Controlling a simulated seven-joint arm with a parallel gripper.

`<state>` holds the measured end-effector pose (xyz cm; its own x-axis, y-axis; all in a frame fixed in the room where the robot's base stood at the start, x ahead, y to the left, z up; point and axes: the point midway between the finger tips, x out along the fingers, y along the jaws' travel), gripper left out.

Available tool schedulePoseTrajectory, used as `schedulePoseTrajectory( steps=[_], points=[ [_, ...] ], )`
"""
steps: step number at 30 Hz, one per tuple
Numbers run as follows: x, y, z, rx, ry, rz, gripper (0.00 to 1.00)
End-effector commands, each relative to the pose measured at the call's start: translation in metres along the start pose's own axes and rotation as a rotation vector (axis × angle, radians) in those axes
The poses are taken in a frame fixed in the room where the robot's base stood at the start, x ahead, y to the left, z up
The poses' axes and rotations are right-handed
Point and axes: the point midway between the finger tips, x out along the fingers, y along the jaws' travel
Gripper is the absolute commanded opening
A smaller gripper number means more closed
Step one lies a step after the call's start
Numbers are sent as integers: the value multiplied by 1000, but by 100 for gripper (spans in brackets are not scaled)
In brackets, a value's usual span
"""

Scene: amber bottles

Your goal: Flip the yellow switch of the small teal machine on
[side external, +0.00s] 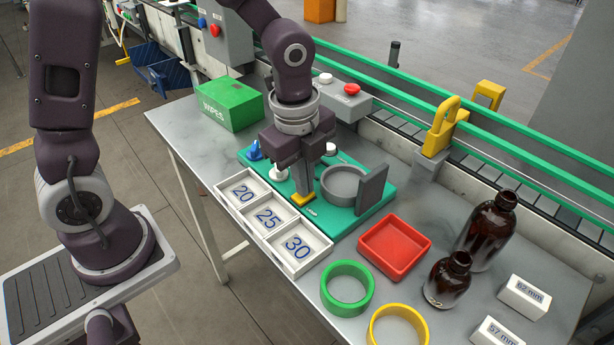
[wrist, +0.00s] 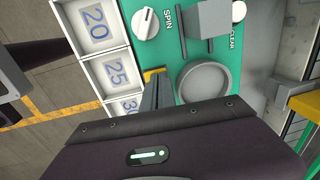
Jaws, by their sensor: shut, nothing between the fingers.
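The small teal machine (side external: 332,221) sits on the grey table in the side view; its teal top (wrist: 184,55) also shows in the wrist view. Its yellow switch (side external: 302,200) is at the front edge, near the number trays; in the wrist view the yellow switch (wrist: 154,73) shows just past my fingertips. My gripper (side external: 301,191) points down, shut and empty, with its tips right at the switch. I cannot tell whether they touch it. The fingers (wrist: 154,88) partly hide the switch, so its position is unclear.
The machine has a white SPIN knob (wrist: 145,24), a round grey bowl (side external: 341,183) and an upright grey lid (side external: 372,188). White trays marked 20, 25 and 30 (side external: 268,216) adjoin its front. A red tray (side external: 394,247), rings and amber bottles (side external: 447,279) stand to the right.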

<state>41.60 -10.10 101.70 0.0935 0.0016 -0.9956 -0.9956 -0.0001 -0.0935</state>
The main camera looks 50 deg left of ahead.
Motion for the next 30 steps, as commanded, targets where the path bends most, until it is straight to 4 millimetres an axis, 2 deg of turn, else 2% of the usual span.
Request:
schedulePoseTrajectory(
  steps=[6,13,16,20,30],
  points=[
    [-3,8,0,0,0,0,0],
    [-3,8,0,0,0,-2,0],
    [-10,7,0,-1,1,-6,0],
    [-35,8,0,-2,0,-8,0],
    [-115,12,0,1,0,-7,0]
  ],
)
